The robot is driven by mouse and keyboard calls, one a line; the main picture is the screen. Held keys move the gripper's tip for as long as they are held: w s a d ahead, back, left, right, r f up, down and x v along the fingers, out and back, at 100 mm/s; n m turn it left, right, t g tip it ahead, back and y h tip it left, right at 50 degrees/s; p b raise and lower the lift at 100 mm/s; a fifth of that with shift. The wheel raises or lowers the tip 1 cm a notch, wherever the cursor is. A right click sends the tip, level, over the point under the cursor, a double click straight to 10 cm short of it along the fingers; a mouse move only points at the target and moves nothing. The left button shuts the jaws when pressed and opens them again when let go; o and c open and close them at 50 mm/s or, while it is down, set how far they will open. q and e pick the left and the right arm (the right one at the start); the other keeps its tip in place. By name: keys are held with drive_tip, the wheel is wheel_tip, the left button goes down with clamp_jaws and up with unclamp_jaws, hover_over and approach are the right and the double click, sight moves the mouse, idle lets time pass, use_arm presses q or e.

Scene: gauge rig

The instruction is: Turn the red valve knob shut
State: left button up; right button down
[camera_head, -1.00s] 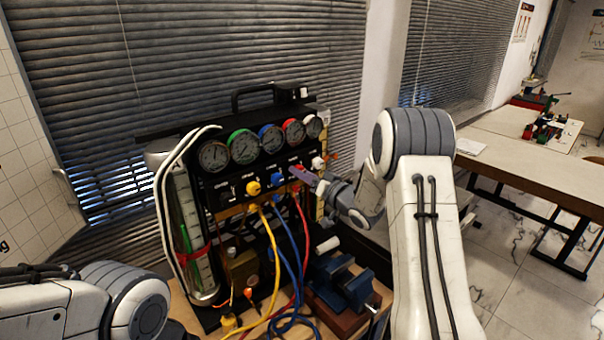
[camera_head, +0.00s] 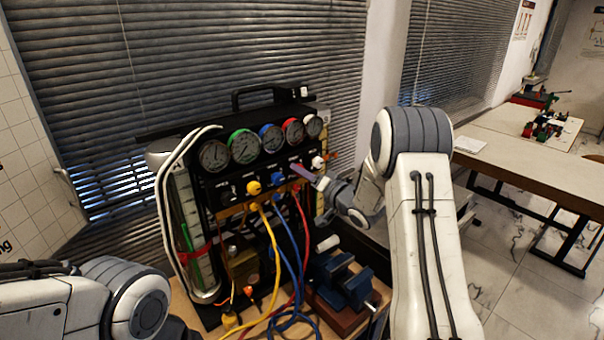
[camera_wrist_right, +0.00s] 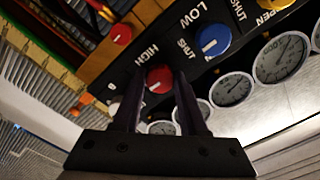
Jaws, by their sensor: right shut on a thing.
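The red valve knob (camera_wrist_right: 159,79) sits on the black panel under the word HIGH, between the two fingers of my right gripper (camera_wrist_right: 158,92) in the right wrist view. The gripper is shut on it. In the head view the right gripper (camera_head: 303,174) reaches the panel from the right, below the gauges, and its fingers hide most of the knob. My left arm shows at the lower left, but its gripper is out of view.
A blue knob (camera_wrist_right: 212,40) is beside the red one, with a yellow knob (camera_head: 253,188) further left in the head view. Several gauges (camera_head: 270,138) line the panel above. Yellow, blue and red hoses (camera_head: 285,245) hang below. A blue vise (camera_head: 345,285) stands at lower right.

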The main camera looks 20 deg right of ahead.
drive_tip(key=shift+f, duration=0.15)
drive_tip(key=shift+c, duration=2.2)
unclamp_jaws()
drive_tip(key=shift+s, duration=0.1)
drive_tip(key=b+v, duration=0.4)
drive_tip(key=v, duration=0.6)
drive_tip(key=shift+s, duration=0.2)
drive_tip(key=shift+d, duration=0.1)
